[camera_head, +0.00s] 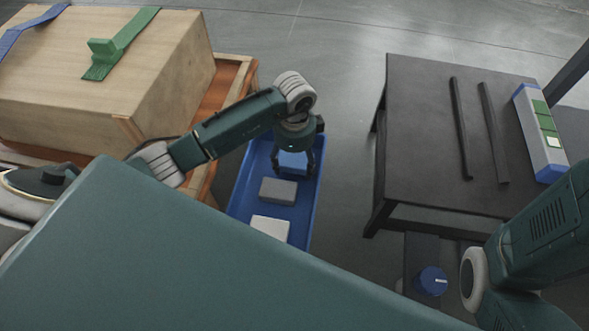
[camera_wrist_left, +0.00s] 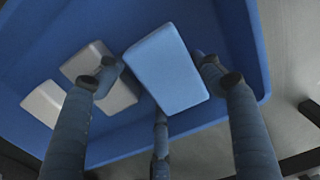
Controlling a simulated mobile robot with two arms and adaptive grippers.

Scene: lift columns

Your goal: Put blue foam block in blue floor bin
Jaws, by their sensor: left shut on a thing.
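The blue floor bin (camera_head: 240,193) stands on the floor between the wooden crate and the dark table. My left gripper (camera_head: 293,166) reaches down over its far end, shut on the blue foam block (camera_head: 292,160). In the left wrist view the block (camera_wrist_left: 165,68) sits between the fingers (camera_wrist_left: 159,72), with the bin's blue floor (camera_wrist_left: 130,20) behind it. I cannot tell whether the block touches the bin floor. A grey block (camera_head: 278,190) and a paler block (camera_head: 270,227) lie in the bin nearer to me. My right gripper is out of view.
A large wooden crate (camera_head: 90,85) with a green strap and a blue strap sits on an orange-brown pallet (camera_head: 222,95) at left. A dark table (camera_head: 420,120) at right holds two black bars (camera_head: 461,130) and a blue-ended case (camera_head: 540,133). Grey floor lies beyond the bin.

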